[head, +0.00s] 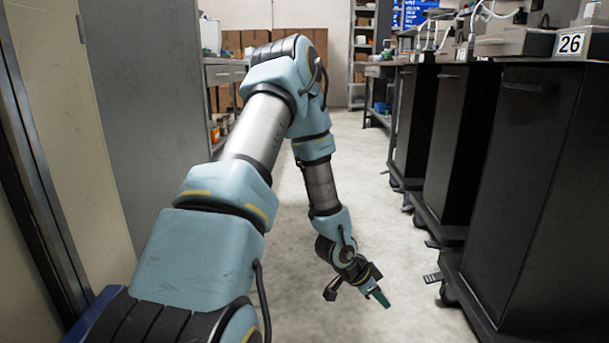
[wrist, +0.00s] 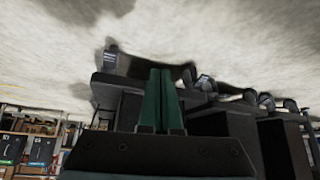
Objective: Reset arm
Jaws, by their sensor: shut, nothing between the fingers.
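My arm reaches forward and bends down over the open floor in the head view. My gripper (head: 380,298) is at its end, low over the concrete floor, left of the row of black cabinets, with its green fingers angled down. In the wrist view the two green fingers of my gripper (wrist: 160,75) lie together. My gripper is shut and empty. No object touches it.
Black wheeled cabinets (head: 543,190) with foot pedals line the right side; one carries a sign reading 26 (head: 570,43). A grey panel (head: 110,110) stands close on the left. Shelves (head: 362,50) stand at the back. The floor (head: 375,180) between is clear.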

